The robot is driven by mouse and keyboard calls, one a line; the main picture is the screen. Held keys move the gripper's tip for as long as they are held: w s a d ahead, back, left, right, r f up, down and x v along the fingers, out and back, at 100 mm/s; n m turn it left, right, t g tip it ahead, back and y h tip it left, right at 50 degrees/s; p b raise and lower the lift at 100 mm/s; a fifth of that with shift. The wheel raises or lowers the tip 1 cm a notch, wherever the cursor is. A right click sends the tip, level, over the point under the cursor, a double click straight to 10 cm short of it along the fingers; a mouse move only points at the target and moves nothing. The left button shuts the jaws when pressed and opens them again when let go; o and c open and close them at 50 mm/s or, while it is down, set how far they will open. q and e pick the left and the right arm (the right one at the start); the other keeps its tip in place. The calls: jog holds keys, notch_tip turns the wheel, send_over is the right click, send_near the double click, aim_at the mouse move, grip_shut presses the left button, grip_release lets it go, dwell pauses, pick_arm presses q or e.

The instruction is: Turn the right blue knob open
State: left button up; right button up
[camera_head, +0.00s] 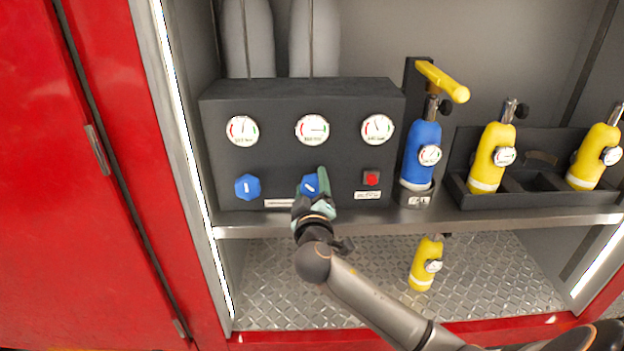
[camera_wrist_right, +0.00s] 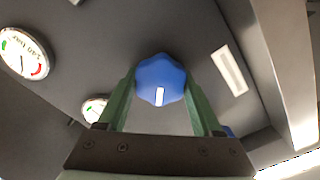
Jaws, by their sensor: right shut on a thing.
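The right blue knob (camera_head: 309,186) sits on the front of the black panel (camera_head: 285,160), below the middle gauge (camera_head: 312,129). Its white mark looks slightly tilted in the head view. My right gripper (camera_head: 315,188) reaches it from below, with its green fingers around it. In the right wrist view, the knob (camera_wrist_right: 160,80) lies between the two green fingers, which are shut on its sides, with its white mark facing the camera. The left blue knob (camera_head: 247,187) is free, with its white mark about upright. My left gripper is not in view.
A red button (camera_head: 372,179) is right of the held knob. A blue bottle (camera_head: 421,155) with a yellow handle (camera_head: 442,81) above it and yellow bottles (camera_head: 491,158) stand further right. The metal shelf edge (camera_head: 450,222) runs below the panel. Another yellow bottle (camera_head: 426,264) is on the lower floor.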

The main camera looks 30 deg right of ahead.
jog(key=n+p, duration=0.3)
jog(key=n, duration=0.3)
jog(key=shift+f+n+p, duration=0.15)
jog(key=shift+n+p, duration=0.1)
jog(key=shift+n, duration=0.75)
jog(key=shift+f+n+p, duration=0.1)
jog(key=shift+n+p, duration=0.15)
jog(key=shift+n, duration=0.75)
jog(key=o, duration=1.4)
jog(key=shift+c, duration=0.2)
jog(key=shift+a, duration=0.1)
jog(key=b+v, duration=0.2)
jog(key=v, duration=1)
jog(key=shift+s, duration=0.25)
